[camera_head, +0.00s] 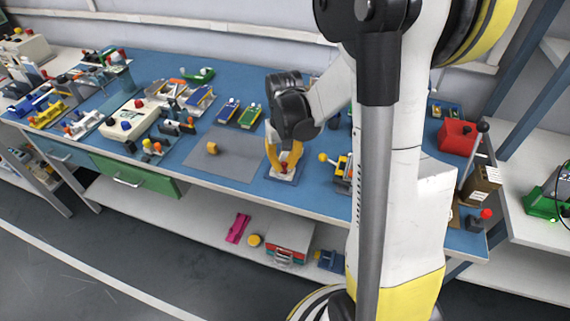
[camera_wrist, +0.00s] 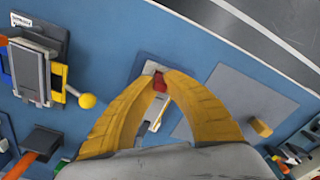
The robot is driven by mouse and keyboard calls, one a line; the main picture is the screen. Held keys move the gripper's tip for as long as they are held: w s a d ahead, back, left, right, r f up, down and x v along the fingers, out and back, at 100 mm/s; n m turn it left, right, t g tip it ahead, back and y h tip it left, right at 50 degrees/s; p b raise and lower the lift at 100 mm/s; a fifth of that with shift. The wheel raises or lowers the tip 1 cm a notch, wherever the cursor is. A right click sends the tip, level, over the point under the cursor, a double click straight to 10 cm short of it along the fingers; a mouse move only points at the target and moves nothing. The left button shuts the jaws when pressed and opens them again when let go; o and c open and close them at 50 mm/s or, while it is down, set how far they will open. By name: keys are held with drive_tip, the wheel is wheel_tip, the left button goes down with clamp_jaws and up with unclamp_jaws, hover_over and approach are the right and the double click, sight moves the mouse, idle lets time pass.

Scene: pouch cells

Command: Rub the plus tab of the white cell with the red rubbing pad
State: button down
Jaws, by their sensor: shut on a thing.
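My gripper (camera_head: 284,167) is shut on the red rubbing pad (camera_wrist: 160,83), which sits between the two yellow fingertips. The white cell (camera_head: 290,178) lies flat on a small dark base plate (camera_head: 271,176) near the bench's front edge, right under the fingertips. In the wrist view a pale part of the cell (camera_wrist: 156,113) shows between the fingers. The pad is at or just above one end of the cell; I cannot tell whether it touches. The plus tab is hidden or too small to make out.
A grey mat (camera_head: 222,160) with a yellow-orange knob (camera_head: 212,148) lies left of the cell. A blue cell (camera_head: 229,110) and a green cell (camera_head: 250,115) lie behind. A device with a yellow ball (camera_wrist: 87,100) stands on the other side. Blue bench surface around the plate is clear.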

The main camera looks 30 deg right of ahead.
drive_tip(key=shift+s+d, duration=0.45)
drive_tip(key=shift+s, duration=0.1)
wheel_tip(320, 180, up, 7)
drive_tip(key=p, duration=0.5)
idle(0.6)
